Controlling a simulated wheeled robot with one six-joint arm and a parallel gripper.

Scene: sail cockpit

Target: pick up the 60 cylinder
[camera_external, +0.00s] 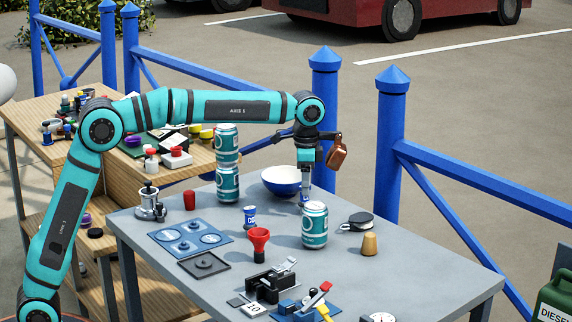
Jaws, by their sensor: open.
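A small blue cylinder (250,217) with white marking stands upright on the grey table, left of the middle. The marking is too small to read for certain, but may be 60. My gripper (304,197) points down over the table, to the right of this cylinder and apart from it. Its fingertips are low, just behind the teal and white can (315,228), which partly hides them. The jaws are open, and I see nothing held between them.
A red funnel (259,240) stands just in front of the blue cylinder. Two stacked teal cans (228,165) stand behind it, and a blue bowl (282,181) is behind my gripper. A cork-coloured piece (369,244) stands right. Blue railings (390,150) rise beyond the table.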

